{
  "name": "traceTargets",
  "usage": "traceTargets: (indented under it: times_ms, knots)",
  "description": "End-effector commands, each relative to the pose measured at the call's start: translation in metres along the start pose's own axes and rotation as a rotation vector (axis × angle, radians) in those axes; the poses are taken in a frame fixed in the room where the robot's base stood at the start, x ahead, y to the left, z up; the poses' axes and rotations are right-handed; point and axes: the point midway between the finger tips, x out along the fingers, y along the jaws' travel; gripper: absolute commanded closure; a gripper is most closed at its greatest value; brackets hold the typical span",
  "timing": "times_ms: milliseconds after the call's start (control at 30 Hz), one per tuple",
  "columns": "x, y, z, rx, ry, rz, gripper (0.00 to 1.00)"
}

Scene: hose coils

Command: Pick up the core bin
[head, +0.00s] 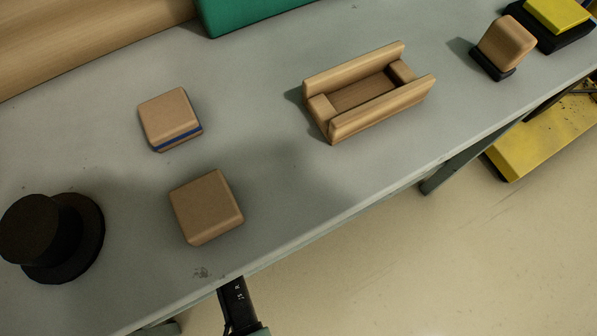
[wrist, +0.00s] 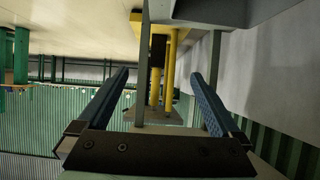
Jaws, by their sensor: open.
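No thing is labelled as the core bin. An open wooden box (head: 345,126) with two long raised sides, low end blocks and a darker floor is the most bin-like thing. It sits on the grey table right of centre in the head view, and looks empty. My gripper (wrist: 160,74) shows in the wrist view with its two blue fingers wide apart and nothing between them. The wrist view shows no table top or wooden box, so the gripper is away from them.
The grey table (head: 275,160) also holds two tan blocks (head: 170,117) (head: 207,207), a dark round spool-like piece (head: 45,235), a tan block on a black base (head: 507,45) and a green box (head: 250,12). The wrist view shows yellow posts (wrist: 156,80) ahead.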

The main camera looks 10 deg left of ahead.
Motion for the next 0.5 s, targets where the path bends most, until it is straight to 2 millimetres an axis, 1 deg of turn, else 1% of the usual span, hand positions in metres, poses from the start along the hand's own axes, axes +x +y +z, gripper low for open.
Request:
traceTargets:
  times_ms: [33, 67, 300, 400, 500]
  knots:
    - [0.012, 0.000, 0.022, 0.000, 0.000, 0.000, 0.00]
    - [0.016, 0.000, 0.029, 0.000, 0.000, 0.000, 0.00]
    - [0.051, 0.000, 0.093, 0.000, 0.000, 0.000, 0.00]
    - [0.062, 0.000, 0.113, 0.000, 0.000, 0.000, 0.00]
    - [0.068, 0.000, 0.125, 0.000, 0.000, 0.000, 0.00]
